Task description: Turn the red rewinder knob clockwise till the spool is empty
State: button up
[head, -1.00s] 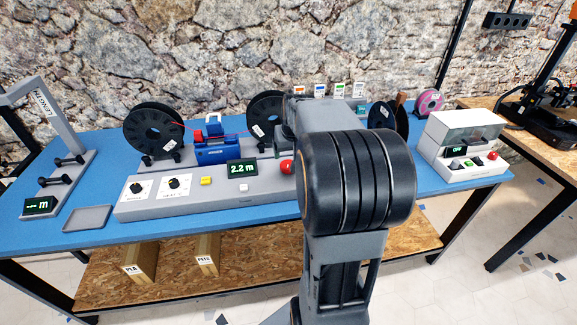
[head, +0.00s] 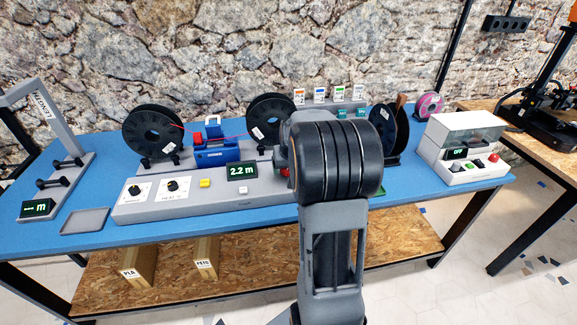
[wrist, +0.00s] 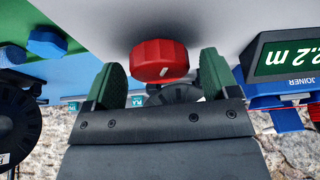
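The red knob (wrist: 158,62) shows in the wrist view between the two green finger pads of my gripper (wrist: 162,72). The gripper is open, with a gap at the knob's right side; the left pad is close to it. I cannot tell how deep the tips reach along the knob. In the head view only a sliver of the knob (head: 284,171) shows beside my arm, which hides the gripper. The left black spool (head: 153,130) and right black spool (head: 270,118) stand behind the grey console (head: 215,206), a red strand between them. The display (head: 242,172) reads 2.2 m.
The blue joiner (head: 215,153) stands between the spools. A blue knob (wrist: 47,43) is to the left in the wrist view. A white box reading OFF (head: 466,150) stands at the right. An empty grey tray (head: 84,221) lies at the left.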

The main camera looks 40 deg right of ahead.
jog(key=c, duration=0.9)
jog(key=shift+o, duration=0.2)
jog(key=shift+m, duration=0.3)
jog(key=shift+m+h, duration=0.4)
jog(key=shift+m, duration=0.5)
jog(key=m+g+b, duration=0.1)
jog(key=m, duration=0.1)
jog(key=shift+f+m+h, duration=0.1)
jog(key=shift+m+h, duration=0.2)
jog(key=shift+h, duration=0.1)
jog(key=m+g+b, duration=0.1)
jog(key=m, duration=0.1)
jog(key=m+h+b, duration=0.1)
jog(key=m+b, duration=0.1)
jog(key=m, duration=0.1)
jog(key=shift+w+a+g, duration=0.1)
jog(key=shift+w+g, duration=0.05)
jog(key=shift+g, duration=0.25)
jog(key=m+g, duration=0.1)
jog(key=m, duration=0.1)
jog(key=m+b, duration=0.1)
jog(key=m, duration=0.2)
jog(key=shift+g, duration=0.4)
jog(key=shift+w+m+g+y+p, duration=0.15)
jog(key=shift+m+g, duration=0.3)
jog(key=shift+m, duration=0.75)
jog(key=shift+s+m+g+y+p, duration=0.2)
jog(key=shift+m+g, duration=0.25)
jog(key=shift+m, duration=0.75)
